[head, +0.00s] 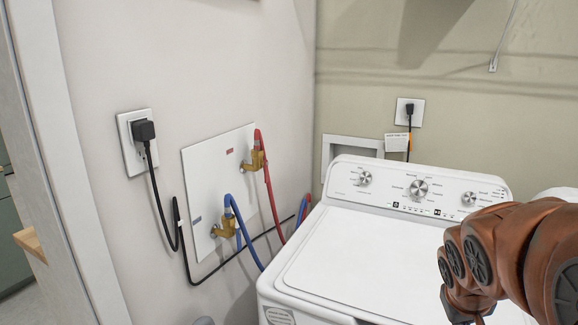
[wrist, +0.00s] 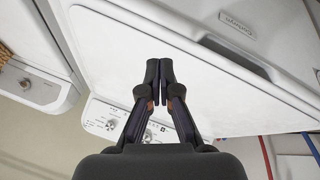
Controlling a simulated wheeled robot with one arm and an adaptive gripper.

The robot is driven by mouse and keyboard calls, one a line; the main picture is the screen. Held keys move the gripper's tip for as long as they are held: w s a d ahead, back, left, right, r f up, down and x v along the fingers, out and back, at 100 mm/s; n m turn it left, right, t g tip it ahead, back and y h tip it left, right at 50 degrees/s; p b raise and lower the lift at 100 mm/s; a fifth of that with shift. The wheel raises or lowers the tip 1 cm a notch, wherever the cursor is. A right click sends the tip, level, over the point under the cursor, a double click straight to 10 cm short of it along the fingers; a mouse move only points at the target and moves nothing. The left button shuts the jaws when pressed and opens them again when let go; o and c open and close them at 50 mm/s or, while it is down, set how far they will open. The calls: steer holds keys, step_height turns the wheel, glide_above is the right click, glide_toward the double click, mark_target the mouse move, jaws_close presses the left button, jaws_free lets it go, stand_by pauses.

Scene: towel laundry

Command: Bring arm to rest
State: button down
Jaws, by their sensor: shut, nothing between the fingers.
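My gripper (wrist: 158,72) shows in the wrist view with its two black fingers together and nothing between them. It is over the white lid of the washing machine (wrist: 115,45). In the head view my orange-brown arm comes in from the right, in front of the washing machine (head: 350,260). The gripper itself is hidden or out of frame there. The height of the fingers above the lid is hard to tell.
A second white machine (wrist: 40,87) stands beside the washer, with part of a wicker item (wrist: 5,52) at its edge. Red (head: 268,185) and blue hoses (head: 240,225) run from the wall panel (head: 195,175) behind the washer. The washer's control panel (head: 400,190) is at its back.

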steer(key=s+a+f+g+y, duration=0.2)
steer(key=s+a+f+g, duration=0.1)
steer(key=s+a, duration=0.55)
steer(key=s+a+f+g+y, duration=0.25)
steer(key=s+a, duration=0.35)
steer(key=s, duration=0.6)
step_height(320, 180, down, 12)
steer(key=b, duration=1)
step_height(320, 180, up, 15)
steer(key=p, duration=1.3)
steer(key=shift+w+d+f+n+h, duration=0.15)
steer(key=shift+w+d+n+h, duration=0.05)
steer(key=shift+d+n+h, duration=0.15)
